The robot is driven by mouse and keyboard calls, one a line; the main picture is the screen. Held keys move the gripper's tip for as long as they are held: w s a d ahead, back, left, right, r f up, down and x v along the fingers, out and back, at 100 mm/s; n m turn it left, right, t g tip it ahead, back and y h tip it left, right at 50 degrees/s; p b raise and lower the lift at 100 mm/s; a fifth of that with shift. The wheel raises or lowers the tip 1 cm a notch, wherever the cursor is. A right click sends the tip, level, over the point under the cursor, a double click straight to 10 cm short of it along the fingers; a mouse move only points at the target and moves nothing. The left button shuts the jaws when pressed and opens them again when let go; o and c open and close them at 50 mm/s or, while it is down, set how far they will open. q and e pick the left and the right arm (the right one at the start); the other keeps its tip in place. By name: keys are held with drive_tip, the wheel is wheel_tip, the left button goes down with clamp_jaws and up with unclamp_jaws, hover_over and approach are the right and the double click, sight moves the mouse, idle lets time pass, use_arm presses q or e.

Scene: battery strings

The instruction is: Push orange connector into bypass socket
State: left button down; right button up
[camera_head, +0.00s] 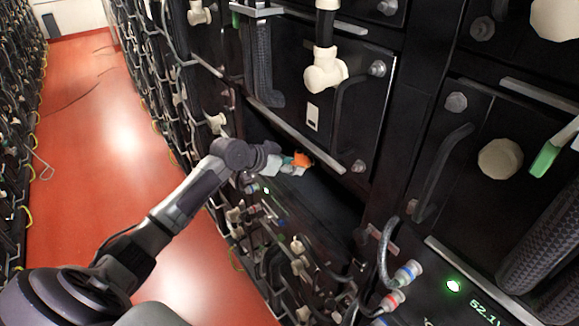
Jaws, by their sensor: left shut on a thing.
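My left gripper (289,164) reaches in from the lower left, in front of the dark gap between two rack modules. It is shut on the orange connector (303,159), which shows as a small orange piece at the gripper's tip. The fingers are small and partly hidden by the connector. I cannot make out the bypass socket with certainty, nor whether the connector touches anything. My right gripper is not in view.
Black battery modules (345,110) with handles and cream connectors (325,70) fill the right side. Red and blue ringed plugs (407,272) and cables sit below, beside a lit green display (485,312). A red floor aisle (88,150) is open at left.

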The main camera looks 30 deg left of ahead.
use_arm(q)
drive_tip(key=shift+w+d, duration=0.25)
drive_tip(key=shift+w, duration=0.25)
drive_tip(key=c, duration=0.7)
unclamp_jaws()
drive_tip(key=shift+o, duration=0.2)
drive_tip(key=shift+s, duration=0.1)
drive_tip(key=v, duration=1.2)
